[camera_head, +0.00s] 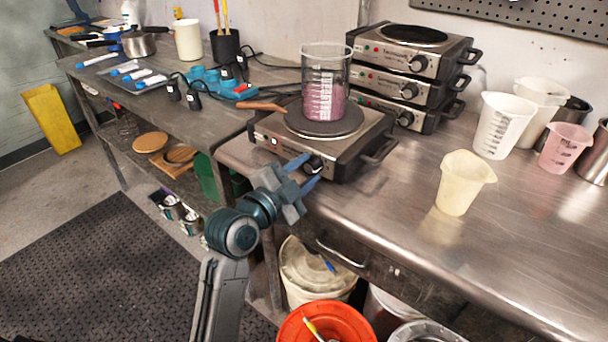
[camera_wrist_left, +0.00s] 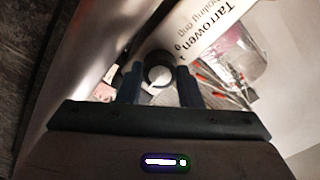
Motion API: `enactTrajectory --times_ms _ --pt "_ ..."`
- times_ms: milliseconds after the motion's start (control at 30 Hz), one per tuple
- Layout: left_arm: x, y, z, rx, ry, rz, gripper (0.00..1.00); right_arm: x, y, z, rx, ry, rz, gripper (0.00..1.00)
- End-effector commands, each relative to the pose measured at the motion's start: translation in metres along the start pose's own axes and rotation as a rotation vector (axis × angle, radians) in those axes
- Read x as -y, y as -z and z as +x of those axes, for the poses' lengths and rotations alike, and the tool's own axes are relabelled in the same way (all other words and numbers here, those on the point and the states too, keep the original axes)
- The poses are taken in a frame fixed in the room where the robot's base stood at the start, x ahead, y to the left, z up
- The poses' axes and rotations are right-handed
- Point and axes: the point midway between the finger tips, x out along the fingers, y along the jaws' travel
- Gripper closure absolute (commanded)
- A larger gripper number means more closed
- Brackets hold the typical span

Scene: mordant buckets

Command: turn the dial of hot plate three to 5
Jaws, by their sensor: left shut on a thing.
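A hot plate (camera_head: 345,150) stands at the front left of the steel bench, with a beaker (camera_head: 325,85) of pink liquid on its round top. Its black dial (camera_head: 315,165) is on the front face. My left gripper (camera_head: 306,171) is at this dial with a blue finger on each side, shut on it. In the left wrist view the dial (camera_wrist_left: 158,72) sits between the two fingertips (camera_wrist_left: 161,80). The dial's markings and its setting are too small to read. I cannot read a number on the hot plate. My right gripper is not in view.
Several more hot plates (camera_head: 412,58) are stacked behind. A brown-handled tool (camera_head: 262,106) lies by the beaker. A cream jug (camera_head: 462,183) and measuring jugs (camera_head: 503,125) stand on the right. Below the bench are a white bucket (camera_head: 312,272) and an orange bucket (camera_head: 345,325). The right front bench top is clear.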

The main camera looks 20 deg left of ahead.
Motion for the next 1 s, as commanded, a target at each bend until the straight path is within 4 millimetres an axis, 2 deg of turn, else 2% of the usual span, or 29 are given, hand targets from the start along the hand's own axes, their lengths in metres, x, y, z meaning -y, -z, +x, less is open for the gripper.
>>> enactTrajectory --times_ms 200,667,700,733,1000 --pt "-0.0021 -0.0016 0.0002 0.003 -0.005 0.049 0.9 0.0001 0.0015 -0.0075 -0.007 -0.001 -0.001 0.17" --pt "-0.0017 -0.0013 0.0001 0.003 -0.004 0.06 0.9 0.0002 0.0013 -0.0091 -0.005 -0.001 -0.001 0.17" --pt "-0.0016 -0.0013 0.0001 0.003 -0.004 0.06 0.61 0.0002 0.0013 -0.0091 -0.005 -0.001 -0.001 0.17" --pt "-0.0016 -0.0012 0.0001 0.003 -0.004 0.06 0.58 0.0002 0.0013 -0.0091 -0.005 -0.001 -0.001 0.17" --pt "-0.0006 -0.0006 -0.0004 0.001 -0.002 0.06 0.58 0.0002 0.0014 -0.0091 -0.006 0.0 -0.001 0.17"
